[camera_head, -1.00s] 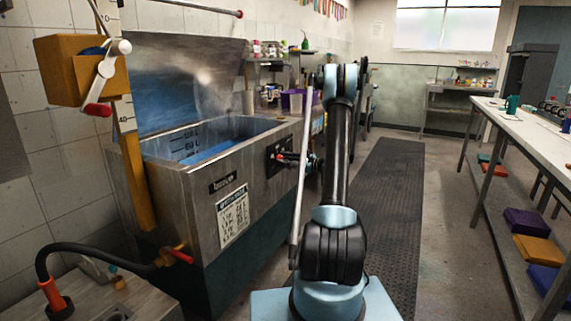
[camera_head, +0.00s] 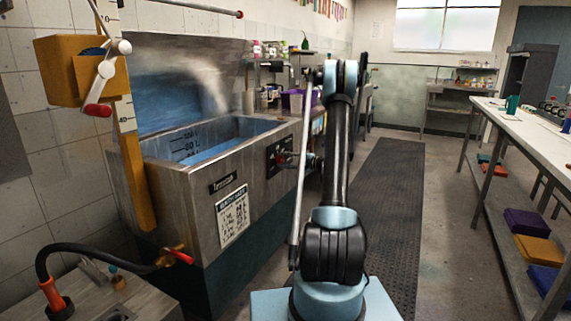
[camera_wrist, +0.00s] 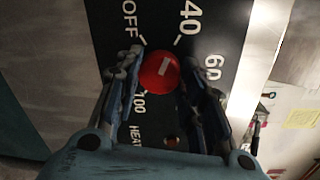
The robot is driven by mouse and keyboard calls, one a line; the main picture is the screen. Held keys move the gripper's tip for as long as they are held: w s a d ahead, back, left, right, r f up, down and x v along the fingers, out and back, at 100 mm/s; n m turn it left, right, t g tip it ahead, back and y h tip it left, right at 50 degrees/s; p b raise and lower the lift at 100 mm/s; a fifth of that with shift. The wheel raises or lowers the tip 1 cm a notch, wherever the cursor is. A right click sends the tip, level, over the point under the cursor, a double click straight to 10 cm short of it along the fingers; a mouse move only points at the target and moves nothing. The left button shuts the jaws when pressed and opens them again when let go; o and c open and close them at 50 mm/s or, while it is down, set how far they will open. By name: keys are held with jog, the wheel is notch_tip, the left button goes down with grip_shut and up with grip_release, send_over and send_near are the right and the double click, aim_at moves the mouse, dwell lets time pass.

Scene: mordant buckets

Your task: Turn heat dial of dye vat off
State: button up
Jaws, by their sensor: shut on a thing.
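The dye vat (camera_head: 190,189) is a tall metal tub with bluish liquid inside, left of my arm in the head view. Its black control panel (camera_head: 272,165) is on the front face. In the wrist view the heat dial (camera_wrist: 160,72) is a round red knob with a short white mark. Around it the black panel reads OFF at upper left, 40 at upper right, 60 at right and 100 below left. My gripper (camera_wrist: 161,62) has a finger on each side of the dial and is shut on it. In the head view my gripper (camera_head: 300,160) is at the panel, partly hidden by my arm.
A yellow post with an orange box (camera_head: 83,68) stands at the vat's left end. A hose (camera_head: 95,248) runs to a red-handled valve (camera_head: 180,257) low on the vat. A long table (camera_head: 535,128) is at right. The dark floor mat (camera_head: 385,200) is clear.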

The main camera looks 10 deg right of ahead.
jog(key=shift+o, duration=0.2)
jog(key=n, duration=0.5)
jog(key=shift+s+a, duration=0.2)
jog(key=shift+a, duration=0.15)
jog(key=n+t, duration=0.1)
jog(key=n, duration=0.3)
jog(key=shift+d+f+n+h, duration=0.1)
jog(key=shift+f+n+h, duration=0.05)
jog(key=shift+n+h, duration=0.2)
jog(key=shift+w+n, duration=0.1)
jog(key=shift+n, duration=0.15)
jog(key=shift+d, duration=0.1)
jog(key=o, duration=1)
jog(key=shift+o, duration=0.2)
jog(key=shift+d, duration=0.1)
jog(key=f+v, duration=0.1)
jog(key=v, duration=1)
jog(key=shift+s+d+r, duration=0.3)
jog(key=shift+r, duration=0.2)
jog(key=shift+a, duration=0.1)
